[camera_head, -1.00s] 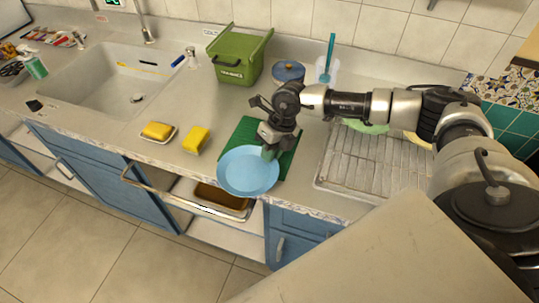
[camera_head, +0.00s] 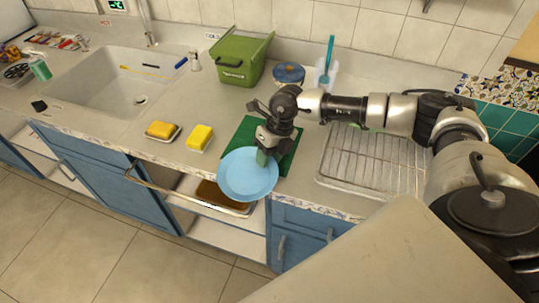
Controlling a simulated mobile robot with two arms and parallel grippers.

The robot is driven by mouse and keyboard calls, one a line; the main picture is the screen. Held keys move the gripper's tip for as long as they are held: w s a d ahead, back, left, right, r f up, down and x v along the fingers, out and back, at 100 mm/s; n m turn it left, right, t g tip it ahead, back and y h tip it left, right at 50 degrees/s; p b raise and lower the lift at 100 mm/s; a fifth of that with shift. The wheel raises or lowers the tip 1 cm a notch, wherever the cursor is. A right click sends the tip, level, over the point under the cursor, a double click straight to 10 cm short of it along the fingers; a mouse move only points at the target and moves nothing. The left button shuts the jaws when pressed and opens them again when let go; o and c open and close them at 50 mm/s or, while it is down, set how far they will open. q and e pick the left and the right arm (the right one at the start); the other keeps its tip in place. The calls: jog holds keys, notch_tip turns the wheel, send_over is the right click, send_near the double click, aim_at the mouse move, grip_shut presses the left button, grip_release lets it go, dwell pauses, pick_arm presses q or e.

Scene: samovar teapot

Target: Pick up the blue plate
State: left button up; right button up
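The blue plate (camera_head: 248,177) is a round light-blue dish at the front edge of the counter, over the front of a green mat (camera_head: 284,165). It is tilted, its face toward me, and its lower part reaches out past the counter edge. My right gripper (camera_head: 264,156) comes down from above at the plate's far rim. Its fingers look closed on that rim, with the tips partly hidden. My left gripper is not in view.
A wire dish rack (camera_head: 372,165) stands right of the mat. A yellow sponge (camera_head: 200,137) and a soap dish with another sponge (camera_head: 161,131) lie to the left. Behind stand a green bin (camera_head: 238,62) and a blue-lidded pot (camera_head: 288,74).

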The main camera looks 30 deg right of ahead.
jog(key=shift+d+f, duration=0.15)
jog(key=shift+d, duration=0.3)
jog(key=shift+w+d+r, duration=0.1)
jog(key=shift+r, duration=0.15)
jog(key=b+v, duration=0.1)
jog(key=v, duration=0.9)
jog(key=shift+r, duration=0.3)
